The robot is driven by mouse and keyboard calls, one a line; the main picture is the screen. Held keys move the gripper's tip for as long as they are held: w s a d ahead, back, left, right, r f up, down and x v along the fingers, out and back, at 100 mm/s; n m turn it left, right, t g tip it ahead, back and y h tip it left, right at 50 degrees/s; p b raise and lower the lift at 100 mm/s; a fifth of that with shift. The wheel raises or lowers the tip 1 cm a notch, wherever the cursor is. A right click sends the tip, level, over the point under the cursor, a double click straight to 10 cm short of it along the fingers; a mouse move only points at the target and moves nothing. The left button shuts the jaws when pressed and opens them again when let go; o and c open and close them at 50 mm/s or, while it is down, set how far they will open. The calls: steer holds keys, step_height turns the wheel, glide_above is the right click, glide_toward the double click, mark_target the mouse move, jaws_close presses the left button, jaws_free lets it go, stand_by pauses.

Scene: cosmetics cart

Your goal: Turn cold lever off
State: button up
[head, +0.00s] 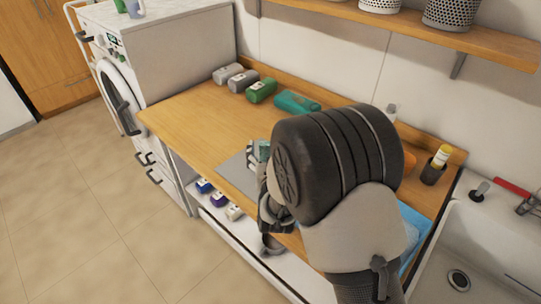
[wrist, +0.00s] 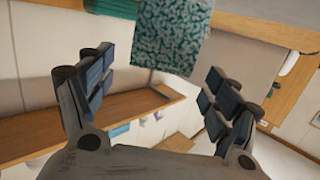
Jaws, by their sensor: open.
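The sink tap (head: 528,204) is at the right edge of the head view, with a red lever (head: 512,187) beside it. No cold lever can be clearly made out. A thin blue strip (head: 522,287) shows at the lower right edge by the sink, but I cannot tell what it is. My gripper (wrist: 160,78) is open in the wrist view, with nothing between its fingers. In the head view it is largely hidden behind my arm, over the wooden counter, well left of the sink.
The wooden counter (head: 190,112) holds several packs along the back and a dark cup (head: 433,172) near the sink (head: 478,232). A speckled green block (wrist: 165,38) shows beyond my fingers. A wall shelf (head: 420,31) overhangs the back. The floor (head: 75,200) is clear at left.

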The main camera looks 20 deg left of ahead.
steer(key=x, duration=0.3)
steer(key=shift+w+a+f+b, duration=0.1)
steer(key=shift+w+f+b, duration=0.15)
steer(key=shift+b, duration=0.15)
steer(key=c, duration=1.3)
steer(key=shift+o, duration=0.2)
steer(key=shift+r, duration=0.1)
